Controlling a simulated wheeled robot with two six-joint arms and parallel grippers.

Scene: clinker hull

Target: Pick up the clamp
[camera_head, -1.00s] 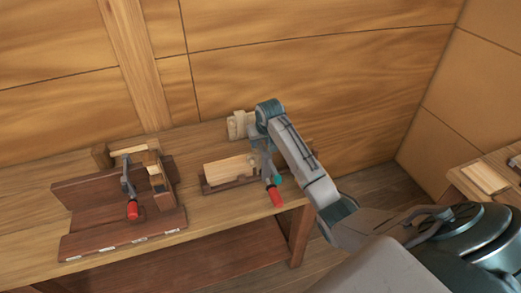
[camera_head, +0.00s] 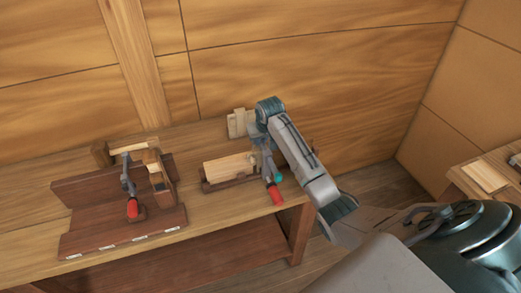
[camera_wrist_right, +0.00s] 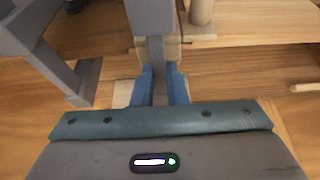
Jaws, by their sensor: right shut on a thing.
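A grey clamp with a red handle (camera_head: 276,193) hangs from my right gripper (camera_head: 263,143) at the right end of the workbench. In the right wrist view its grey bar (camera_wrist_right: 152,18) stands between the two blue fingers of my right gripper (camera_wrist_right: 161,85), which are shut on it. A grey clamp arm (camera_wrist_right: 50,55) reaches out to the left there. A second clamp with a red handle (camera_head: 132,208) sits on the dark wooden jig at the left. My left gripper is in neither view.
The dark wooden jig (camera_head: 90,215) stands on the left of the workbench (camera_head: 205,220). A pale wood block (camera_head: 229,168) in a dark holder lies just left of the held clamp. A plank wall (camera_head: 300,60) rises close behind. Another bench (camera_head: 462,180) is at the far right.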

